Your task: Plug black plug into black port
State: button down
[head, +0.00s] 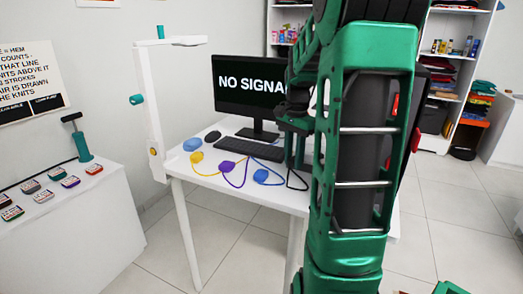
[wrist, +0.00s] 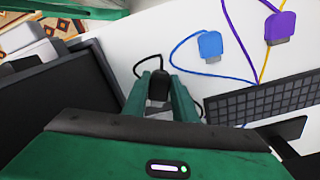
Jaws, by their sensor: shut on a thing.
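My gripper (wrist: 160,84) is shut on the black plug (wrist: 158,92), which sits between its two green fingers in the wrist view. A black cable (wrist: 139,63) loops from the plug over the white table. In the head view my gripper (head: 297,125) is a dark shape above the table's right part, partly behind my arm; the plug cannot be made out there. The black cable (head: 289,184) shows below it. I cannot make out the black port in either view.
A large dark box-like object (wrist: 60,95) stands left in the wrist view. The blue plug (wrist: 210,44), purple plug (wrist: 280,27) and keyboard (wrist: 258,101) lie on the white table (head: 207,178). The monitor (head: 245,84) stands behind the keyboard. My arm hides the table's right side.

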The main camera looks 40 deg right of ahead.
aim_at(298, 187)
jog(key=shift+s+d+f+m, duration=0.2)
jog(key=shift+s+d+m, duration=0.05)
jog(key=shift+s, duration=0.4)
jog(key=shift+s+d+f+m, duration=0.15)
jog(key=shift+s+d+m, duration=0.1)
jog(key=shift+s, duration=0.35)
jog(key=shift+a+f, duration=0.1)
jog(key=shift+f, duration=2.95)
jog(key=c, duration=1)
grip_release()
jog(key=shift+c, duration=0.2)
notch_tip(298, 187, up, 9)
